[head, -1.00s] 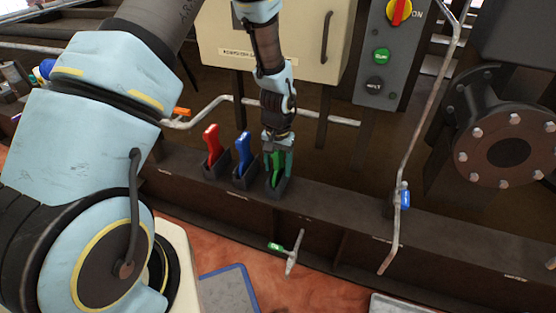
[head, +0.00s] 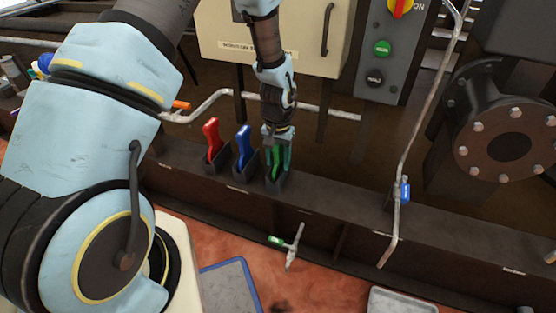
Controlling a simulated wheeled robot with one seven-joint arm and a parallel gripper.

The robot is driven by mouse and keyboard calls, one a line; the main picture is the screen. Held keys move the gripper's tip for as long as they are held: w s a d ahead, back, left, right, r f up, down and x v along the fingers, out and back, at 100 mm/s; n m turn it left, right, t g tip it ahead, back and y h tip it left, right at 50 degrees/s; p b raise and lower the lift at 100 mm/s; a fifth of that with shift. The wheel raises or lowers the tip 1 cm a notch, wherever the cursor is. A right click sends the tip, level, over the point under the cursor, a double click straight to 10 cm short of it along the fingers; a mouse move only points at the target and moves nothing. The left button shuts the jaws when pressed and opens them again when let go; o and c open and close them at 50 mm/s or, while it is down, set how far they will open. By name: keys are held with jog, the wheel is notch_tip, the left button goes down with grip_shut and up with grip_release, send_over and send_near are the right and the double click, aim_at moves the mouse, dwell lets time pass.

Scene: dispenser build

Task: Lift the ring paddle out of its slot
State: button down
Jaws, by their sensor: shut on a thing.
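Three paddles stand in a row of dark holders on the brown ledge: a red one (head: 211,138), a blue one (head: 243,146) and a green one (head: 276,157). My gripper (head: 277,153) points down at the green paddle, the rightmost, and is shut on it. The green paddle's lower end is in or just at its dark holder (head: 278,183); I cannot tell how deep. Its top is partly hidden by my gripper. No ring shape can be made out on any paddle at this size.
The blue paddle stands close left of my gripper. A cream cabinet (head: 285,50) and a grey button panel (head: 385,62) are behind. A pipe with a blue valve handle (head: 405,191) rises at the right. A small green-handled tap (head: 277,241) is below the ledge.

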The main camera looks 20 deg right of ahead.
jog(key=c, duration=0.6)
grip_release()
jog(key=shift+o, duration=0.2)
jog(key=shift+r, duration=0.1)
notch_tip(320, 180, up, 11)
jog(key=shift+f+p, duration=0.2)
jog(key=shift+p, duration=0.9)
